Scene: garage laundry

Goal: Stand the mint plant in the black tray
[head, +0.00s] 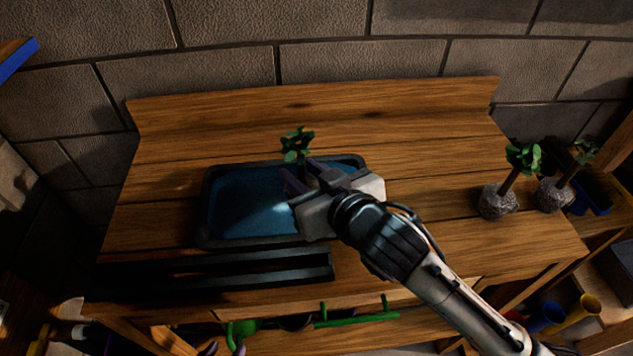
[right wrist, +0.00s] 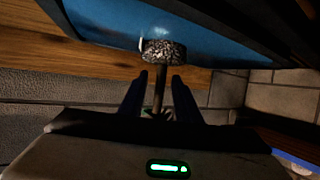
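A leafy green plant (head: 297,144), which I take to be the mint, rises above the black-rimmed tray (head: 240,202), whose floor looks blue. My right gripper (head: 308,176) is over the tray's right part and hides the plant's lower half in the head view. In the right wrist view, its fingers (right wrist: 160,88) stand either side of the thin stem (right wrist: 158,98), with a gap on each side. The speckled grey root ball (right wrist: 163,52) lies beyond the fingertips, against the tray. Whether it rests on the tray floor is unclear. My left gripper's fingertips (head: 223,350) show apart at the bottom edge.
Two similar plants with grey root balls stand tilted at the bench's right end, the nearer one (head: 497,201) and another (head: 553,194). A long black rail-like piece (head: 220,275) lies in front of the tray. Bare wood lies behind the tray. Green-handled tools (head: 355,318) sit below the front edge.

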